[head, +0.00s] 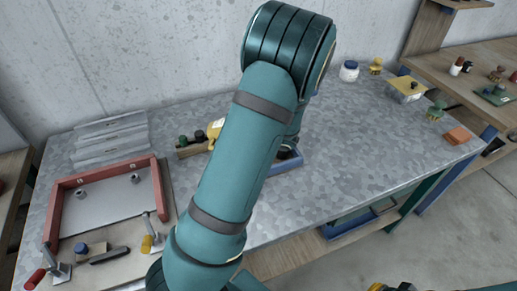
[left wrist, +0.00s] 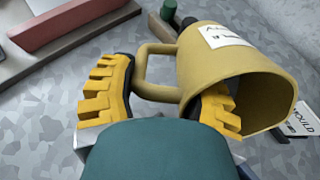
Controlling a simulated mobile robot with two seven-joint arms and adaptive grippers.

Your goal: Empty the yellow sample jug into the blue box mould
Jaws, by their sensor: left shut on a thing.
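The yellow sample jug (left wrist: 240,60), with a white label, fills the upper right of the left wrist view. Its wide mouth faces the camera's lower right; I cannot tell how far it is tilted or what is in it. My left gripper (left wrist: 160,95) is shut on the jug, with yellow fingers at its handle side. In the head view a bit of the jug (head: 215,128) shows left of my arm, which hides the rest and the gripper. The blue box mould (head: 289,163) shows partly behind my arm. Yellow parts at the bottom edge may be my right gripper (head: 390,287).
A red-walled frame (head: 108,172) stands on the left of the grey table (head: 350,135). Dark-capped bottles in a wooden rack (head: 190,148) are close to the jug. A jar (head: 349,71), a clear tub (head: 405,90) and an orange block (head: 457,136) stand right. The table's middle right is clear.

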